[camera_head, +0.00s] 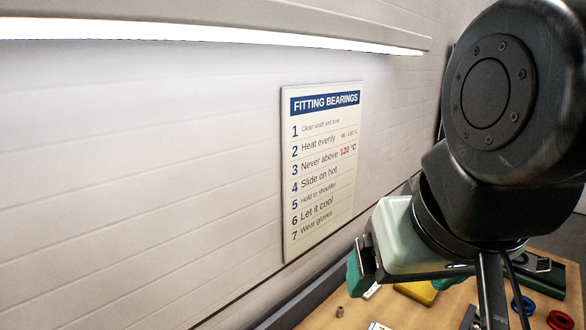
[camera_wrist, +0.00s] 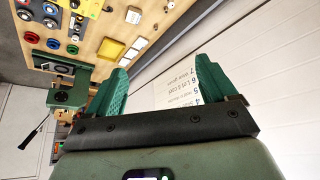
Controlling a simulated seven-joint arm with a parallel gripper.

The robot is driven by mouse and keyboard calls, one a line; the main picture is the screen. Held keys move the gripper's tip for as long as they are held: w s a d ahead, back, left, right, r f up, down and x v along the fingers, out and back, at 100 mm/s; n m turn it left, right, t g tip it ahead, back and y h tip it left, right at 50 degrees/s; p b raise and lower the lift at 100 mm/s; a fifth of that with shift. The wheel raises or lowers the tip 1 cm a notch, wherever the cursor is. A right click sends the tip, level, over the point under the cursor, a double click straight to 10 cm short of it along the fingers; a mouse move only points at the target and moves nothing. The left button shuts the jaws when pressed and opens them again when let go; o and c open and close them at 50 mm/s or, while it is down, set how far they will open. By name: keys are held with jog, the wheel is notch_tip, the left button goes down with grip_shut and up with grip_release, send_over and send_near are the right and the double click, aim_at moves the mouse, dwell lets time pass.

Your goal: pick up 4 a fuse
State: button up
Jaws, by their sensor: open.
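My gripper (camera_wrist: 160,68) is open and empty in the wrist view, its two green ridged fingers apart. In the head view it hangs over the bench at the lower right, partly hidden by my own arm. I cannot pick out a fuse marked 4 A for certain. A small brownish cylinder (camera_head: 339,311) stands on the bench at the bottom of the head view, left of my gripper; its kind is too small to tell. Small pale items (camera_wrist: 133,15) lie on the bench in the wrist view, with no readable marking.
The wooden bench (camera_head: 318,320) holds a yellow tray (camera_head: 418,292), a blue ring (camera_head: 525,305) and a red ring (camera_head: 560,320). A green vise (camera_wrist: 70,92) stands at the bench edge. A wall with a "FITTING BEARINGS" sign (camera_head: 322,170) rises behind. Bare wood surrounds the cylinder.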

jog(key=c, duration=0.6)
jog(key=w+f+n+t+h, duration=0.1)
jog(key=w+f+n+h, duration=0.2)
jog(key=f, duration=1.1)
jog(key=w+a+f+n+t+h, duration=0.1)
jog(key=f+n+h, duration=0.5)
jog(key=f+n, duration=0.7)
jog(key=w+f+n+t+h, duration=0.3)
jog(key=w+f+n+h, duration=0.2)
jog(key=f, duration=0.9)
jog(key=shift+a+f+n+h, duration=0.1)
jog(key=shift+f+n+h, duration=0.1)
jog(key=shift+n, duration=0.75)
jog(key=shift+a+f+n+h, duration=0.1)
jog(key=shift+f+n, duration=0.05)
jog(key=shift+n, duration=0.8)
jog(key=shift+d+f, duration=0.1)
jog(key=shift+f, duration=0.05)
jog(key=x, duration=1)
jog(key=shift+w+d, duration=0.2)
jog(key=shift+w, duration=0.1)
